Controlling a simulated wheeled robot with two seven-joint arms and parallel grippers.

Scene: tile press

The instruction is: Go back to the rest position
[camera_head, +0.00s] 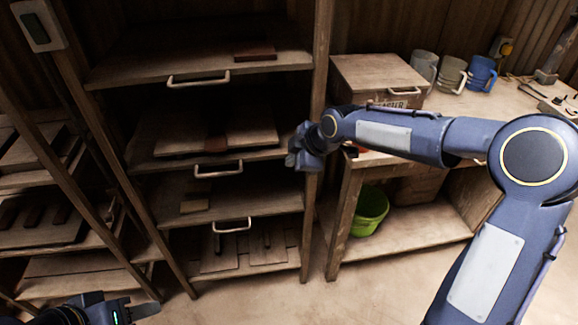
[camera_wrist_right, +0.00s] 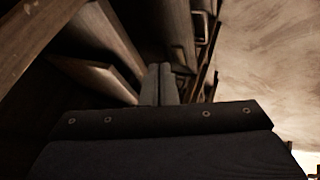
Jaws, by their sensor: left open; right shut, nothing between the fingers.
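My right gripper (camera_head: 300,158) is at the right upright of the wooden shelf rack (camera_head: 320,90), level with the middle shelf. In the right wrist view its fingers (camera_wrist_right: 160,84) are together with nothing between them, close to shelf edges and handles. I cannot tell whether it touches the rack. My left gripper (camera_head: 128,311) is at the bottom left of the head view, low in front of the rack. Its fingers are partly cut off by the frame and it is open and empty.
Shelves with metal handles (camera_head: 198,79) hold boards and dark tiles (camera_head: 255,51). To the right, a workbench (camera_head: 480,105) carries a wooden box (camera_head: 375,72) and several mugs (camera_head: 481,73). A green bucket (camera_head: 369,210) stands beneath. The floor (camera_head: 300,305) in front is clear.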

